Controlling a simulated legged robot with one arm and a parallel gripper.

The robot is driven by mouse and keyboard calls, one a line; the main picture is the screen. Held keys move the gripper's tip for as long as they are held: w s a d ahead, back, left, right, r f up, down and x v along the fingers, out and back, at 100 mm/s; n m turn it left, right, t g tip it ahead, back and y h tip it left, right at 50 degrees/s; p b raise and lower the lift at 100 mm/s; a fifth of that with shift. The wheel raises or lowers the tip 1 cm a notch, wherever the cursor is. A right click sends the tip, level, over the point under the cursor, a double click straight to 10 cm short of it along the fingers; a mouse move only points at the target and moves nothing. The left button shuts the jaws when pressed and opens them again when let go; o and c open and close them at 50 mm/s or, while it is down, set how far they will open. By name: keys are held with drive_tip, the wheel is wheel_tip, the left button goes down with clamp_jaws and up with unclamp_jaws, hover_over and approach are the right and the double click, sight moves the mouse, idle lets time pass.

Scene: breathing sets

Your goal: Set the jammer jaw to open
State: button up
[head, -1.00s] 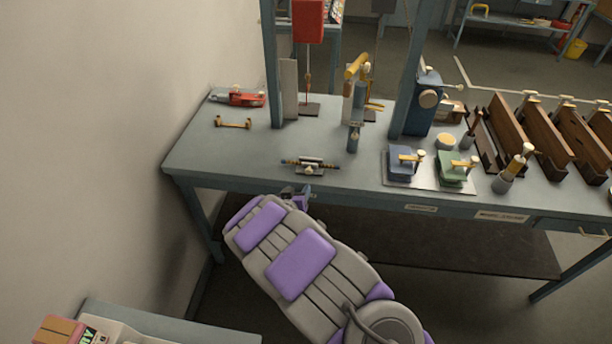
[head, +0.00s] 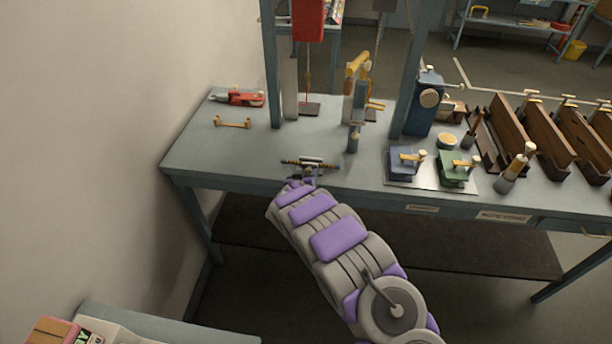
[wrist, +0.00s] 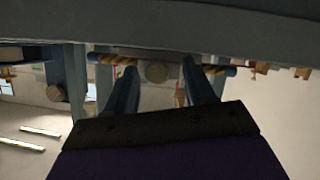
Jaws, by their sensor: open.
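A small fitting with a striped yellow and dark rod or rope through it, which looks like the jammer (head: 311,161), sits near the table's front left edge. Its front is partly hidden by my gripper (head: 299,184), which is at the table edge just in front of it. In the wrist view the striped rope (wrist: 122,60) runs crosswise, and a round pale knob (wrist: 158,73) shows between the two blue fingers of my gripper (wrist: 160,66). The fingers are apart, one on each side of the knob. I cannot tell whether they touch it, or how the jaw is set.
The grey-blue table (head: 200,155) has a yellow bracket (head: 233,123) and a red tool (head: 238,98) at back left. A post fitting (head: 353,140) stands to the right, then a tray with blue (head: 402,163) and green blocks (head: 453,170). A wall is at left.

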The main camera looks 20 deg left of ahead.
drive_tip(key=shift+d, duration=0.15)
drive_tip(key=shift+c, duration=0.8)
clamp_jaws()
